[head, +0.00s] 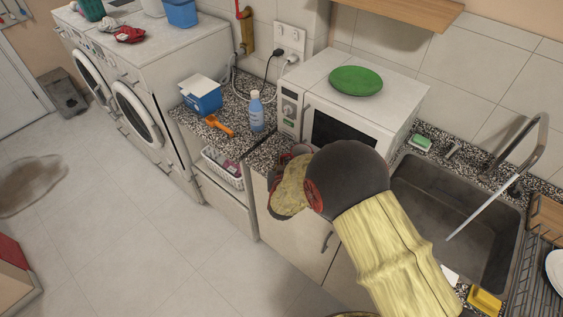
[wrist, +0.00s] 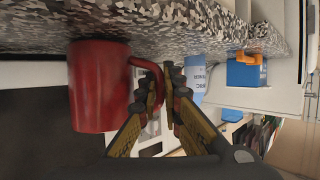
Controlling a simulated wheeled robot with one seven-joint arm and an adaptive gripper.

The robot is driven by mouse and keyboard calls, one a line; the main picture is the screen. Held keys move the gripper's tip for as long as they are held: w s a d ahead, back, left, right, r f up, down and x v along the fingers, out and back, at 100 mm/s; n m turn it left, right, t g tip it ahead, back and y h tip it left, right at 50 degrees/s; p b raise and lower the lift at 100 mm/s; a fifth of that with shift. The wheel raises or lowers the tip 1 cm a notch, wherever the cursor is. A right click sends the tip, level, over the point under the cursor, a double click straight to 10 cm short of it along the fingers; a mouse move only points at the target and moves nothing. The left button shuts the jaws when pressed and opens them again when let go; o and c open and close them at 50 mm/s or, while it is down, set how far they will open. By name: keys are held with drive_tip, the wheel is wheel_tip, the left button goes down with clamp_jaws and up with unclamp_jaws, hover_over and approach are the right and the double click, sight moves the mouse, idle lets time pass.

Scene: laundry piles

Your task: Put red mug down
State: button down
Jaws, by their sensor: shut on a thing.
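The red mug (wrist: 98,88) fills the left of the wrist view, its handle pointing right. My gripper (wrist: 165,80) is shut on the mug's handle, with a finger on each side. The mug's edge meets the speckled counter (wrist: 150,30) in the wrist view; I cannot tell whether it touches or is just apart.
A microwave (head: 328,128) with a green plate (head: 356,80) on it stands behind my arm. A blue bottle (head: 257,112), an orange tool (head: 219,125) and a blue box (head: 203,101) stand on the left counter. The sink (head: 410,180) is to the right.

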drive_tip(key=shift+f, duration=0.1)
drive_tip(key=c, duration=2.4)
unclamp_jaws()
drive_tip(key=o, duration=0.4)
drive_tip(key=shift+o, duration=0.2)
drive_tip(key=shift+r, duration=0.2)
drive_tip(key=p+v, duration=0.1)
drive_tip(key=v, duration=1.1)
drive_tip(key=shift+p, duration=0.3)
